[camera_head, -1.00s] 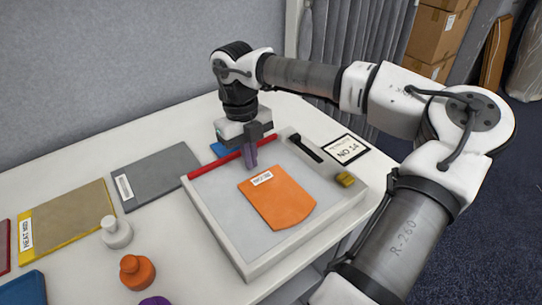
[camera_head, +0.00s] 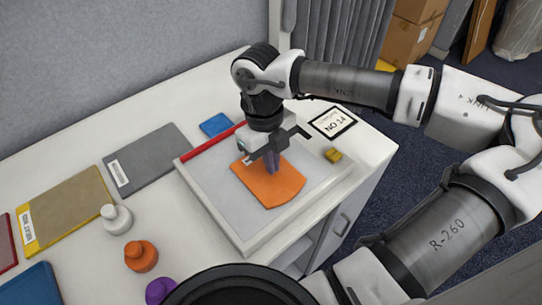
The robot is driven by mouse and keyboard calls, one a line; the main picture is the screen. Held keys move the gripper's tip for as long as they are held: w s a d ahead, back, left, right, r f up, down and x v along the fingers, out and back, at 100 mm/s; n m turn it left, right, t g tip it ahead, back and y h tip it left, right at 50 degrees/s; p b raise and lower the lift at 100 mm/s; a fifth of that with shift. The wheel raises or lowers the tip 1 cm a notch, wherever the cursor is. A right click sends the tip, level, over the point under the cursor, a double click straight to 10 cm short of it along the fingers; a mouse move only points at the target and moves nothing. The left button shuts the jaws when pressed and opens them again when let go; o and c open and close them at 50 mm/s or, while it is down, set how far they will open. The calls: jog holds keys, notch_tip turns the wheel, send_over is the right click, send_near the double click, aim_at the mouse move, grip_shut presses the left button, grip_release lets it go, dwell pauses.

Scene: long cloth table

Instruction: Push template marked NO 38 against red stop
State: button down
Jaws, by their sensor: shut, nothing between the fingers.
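The orange template (camera_head: 272,190) lies flat in a shallow grey tray (camera_head: 222,200). Its white label is mostly hidden behind my gripper, so I cannot read its number. The red stop (camera_head: 212,141) is a straight bar along the tray's far-left edge. A strip of bare tray shows between the bar and the template. My gripper (camera_head: 273,169) is shut and empty, pointing down over the template's upper part. I cannot tell whether the fingertips touch it.
A framed card reading NO 14 (camera_head: 333,123) and a yellow block (camera_head: 333,155) are at right. A blue piece (camera_head: 215,125) lies behind the stop. Grey (camera_head: 148,158) and tan (camera_head: 66,208) boards, plus white (camera_head: 116,219), orange (camera_head: 140,257) and purple (camera_head: 160,291) knobbed pieces, are left.

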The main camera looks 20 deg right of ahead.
jog(key=shift+w+f+b, duration=0.15)
jog(key=shift+f+b, duration=0.4)
jog(key=shift+f, duration=0.25)
jog(key=shift+a, duration=0.1)
jog(key=shift+f, duration=0.1)
jog(key=shift+w+a+b, duration=0.1)
jog(key=shift+b, duration=0.35)
jog(key=w+a+b, duration=0.1)
jog(key=w, duration=0.1)
jog(key=w+a+b, duration=0.1)
jog(key=w, duration=0.1)
jog(key=w+b, duration=0.2)
jog(key=shift+w+a+f, duration=0.15)
jog(key=shift+w+a, duration=0.2)
jog(key=shift+a, duration=0.05)
jog(key=shift+w+a+r, duration=0.1)
jog(key=shift+w+r, duration=0.1)
jog(key=shift+w, duration=0.15)
jog(key=shift+r, duration=0.1)
